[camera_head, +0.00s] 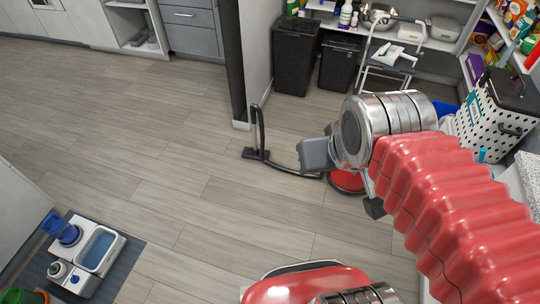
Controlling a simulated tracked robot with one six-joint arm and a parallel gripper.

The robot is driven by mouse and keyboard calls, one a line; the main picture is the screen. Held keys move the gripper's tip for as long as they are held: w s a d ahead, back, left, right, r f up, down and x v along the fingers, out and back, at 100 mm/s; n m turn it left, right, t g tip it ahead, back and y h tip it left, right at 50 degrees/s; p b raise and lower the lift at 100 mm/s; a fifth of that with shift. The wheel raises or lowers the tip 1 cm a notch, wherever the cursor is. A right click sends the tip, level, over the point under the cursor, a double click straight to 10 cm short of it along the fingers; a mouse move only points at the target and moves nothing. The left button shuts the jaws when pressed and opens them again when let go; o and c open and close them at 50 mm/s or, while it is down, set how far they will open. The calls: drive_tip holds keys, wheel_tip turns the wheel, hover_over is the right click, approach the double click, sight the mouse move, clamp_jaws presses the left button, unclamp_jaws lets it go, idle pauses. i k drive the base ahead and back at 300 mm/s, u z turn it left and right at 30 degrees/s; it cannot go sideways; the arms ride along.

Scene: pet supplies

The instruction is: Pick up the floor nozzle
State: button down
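The floor nozzle (255,154) is a small dark piece lying on the wood-look floor near the end of the partition wall, left of my arm. A dark upright tube (259,125) rises from it. A black hose (295,169) runs from it to the right, toward a red rounded vacuum body (346,181) that is partly hidden behind my arm. My gripper (374,207) shows only as a small dark part below the silver wrist joint. It is right of the nozzle and apart from it in the picture. Its fingers are mostly hidden, so its opening cannot be told.
Two black bins (296,57) stand behind the nozzle, by shelving. A folding step stool (386,72) is beside them. A white dotted bin (490,122) stands at right. A dark mat (44,255) with pet feeders lies at lower left. The floor left of the nozzle is clear.

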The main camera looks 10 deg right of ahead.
sight(251, 153)
drive_tip(key=u, duration=0.25)
drive_tip(key=i, duration=1.6)
drive_tip(key=u, duration=0.7)
drive_tip(key=i, duration=1.3)
drive_tip(key=u, duration=0.25)
